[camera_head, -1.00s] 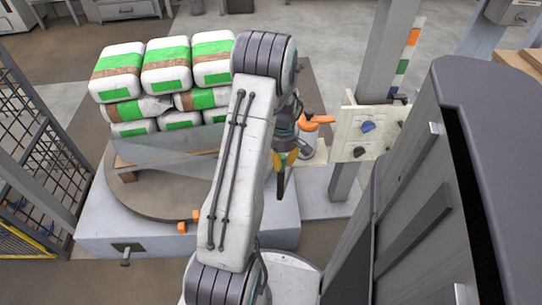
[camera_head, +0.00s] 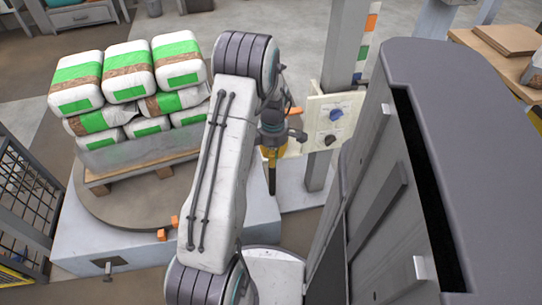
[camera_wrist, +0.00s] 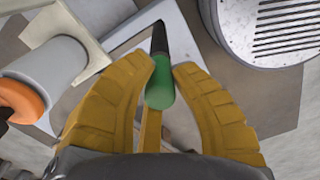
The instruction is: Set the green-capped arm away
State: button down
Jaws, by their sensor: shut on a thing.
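The green-capped arm shows in the wrist view as a green cap (camera_wrist: 160,90) with a dark rod running away from it. The cap sits between the yellow fingers of my gripper (camera_wrist: 163,75), which is shut on it. In the head view my gripper (camera_head: 271,152) is beyond my raised arm, left of a pale panel. The dark rod (camera_head: 272,179) hangs below its fingers. My arm and wrist hide part of the area behind.
The pale panel (camera_head: 334,121) with knobs stands on a grey post (camera_head: 345,50). A large grey cabinet (camera_head: 440,160) fills the right. White-and-green bags (camera_head: 130,75) are stacked on a pallet over a round turntable (camera_head: 125,212). The wrist view shows an orange-ended cylinder (camera_wrist: 50,75).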

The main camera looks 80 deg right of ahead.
jog(key=shift+s+f, duration=0.1)
jog(key=shift+s, duration=0.05)
jog(key=c, duration=1)
grip_release()
jog(key=shift+c, duration=0.2)
notch_tip(320, 180, up, 12)
jog(key=shift+r, duration=0.1)
